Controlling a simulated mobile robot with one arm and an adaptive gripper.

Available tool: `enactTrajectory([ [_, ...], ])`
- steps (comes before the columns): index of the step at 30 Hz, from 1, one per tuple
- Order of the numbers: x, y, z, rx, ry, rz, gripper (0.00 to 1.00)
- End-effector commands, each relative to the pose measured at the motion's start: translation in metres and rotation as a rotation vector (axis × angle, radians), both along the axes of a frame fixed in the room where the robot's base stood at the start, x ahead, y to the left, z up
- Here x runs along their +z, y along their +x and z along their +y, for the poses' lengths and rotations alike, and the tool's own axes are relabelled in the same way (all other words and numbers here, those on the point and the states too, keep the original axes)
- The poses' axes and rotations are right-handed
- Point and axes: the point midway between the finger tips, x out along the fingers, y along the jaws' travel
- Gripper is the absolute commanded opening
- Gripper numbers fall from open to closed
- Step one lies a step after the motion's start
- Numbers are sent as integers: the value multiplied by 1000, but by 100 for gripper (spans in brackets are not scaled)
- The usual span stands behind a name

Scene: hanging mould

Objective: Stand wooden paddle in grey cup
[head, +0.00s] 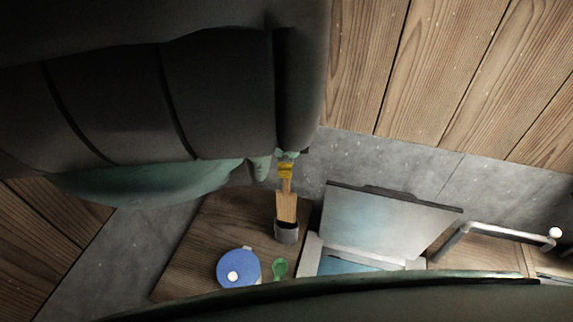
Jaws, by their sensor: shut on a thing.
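The wooden paddle (286,208) is a light brown flat piece with a yellow band near its upper end. It stands roughly upright in the head view, its lower end at the mouth of the grey cup (287,236). I cannot tell how deep it sits in the cup. The cup stands upright on a brown wooden surface (215,225). My gripper (287,155) is at the paddle's upper end, above the cup, and is shut on the paddle. Most of the gripper is hidden behind my dark arm.
A blue round object (238,267) with a white knob and a green spoon-like object (279,268) lie left of and below the cup. A grey open lid or panel (385,222) stands close on the right. A bent metal bar (490,232) is farther right.

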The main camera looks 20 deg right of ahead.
Motion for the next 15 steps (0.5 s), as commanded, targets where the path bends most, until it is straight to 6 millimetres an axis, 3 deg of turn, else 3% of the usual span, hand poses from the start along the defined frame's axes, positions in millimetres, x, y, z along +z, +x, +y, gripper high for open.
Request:
enactTrajectory([
  [15, -44, 0, 0, 1, 0, 1, 0],
])
